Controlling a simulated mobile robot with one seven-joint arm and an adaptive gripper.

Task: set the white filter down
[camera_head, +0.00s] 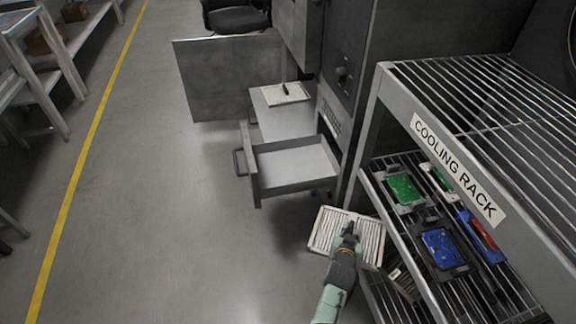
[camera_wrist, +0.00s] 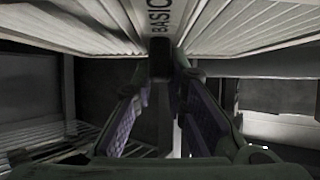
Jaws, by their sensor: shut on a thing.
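The white filter (camera_head: 325,228) is a pleated panel with a pale frame, held in front of the cooling rack's lower left side in the head view. My gripper (camera_head: 348,232) is over its middle and is shut on it. In the wrist view the filter (camera_wrist: 70,25) fills the top, with pleats on both sides of a dark central strip lettered "BASIC". The fingers of my gripper (camera_wrist: 160,105) reach up to that strip. The head view does not clearly show what lies directly under the filter.
The cooling rack (camera_head: 455,170) stands at right, with green and blue boards on its middle shelf. Another pleated filter (camera_head: 403,280) sits low in the rack. An open, empty drawer (camera_head: 295,168) juts out behind my gripper. Another panel (camera_head: 286,94) lies farther back.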

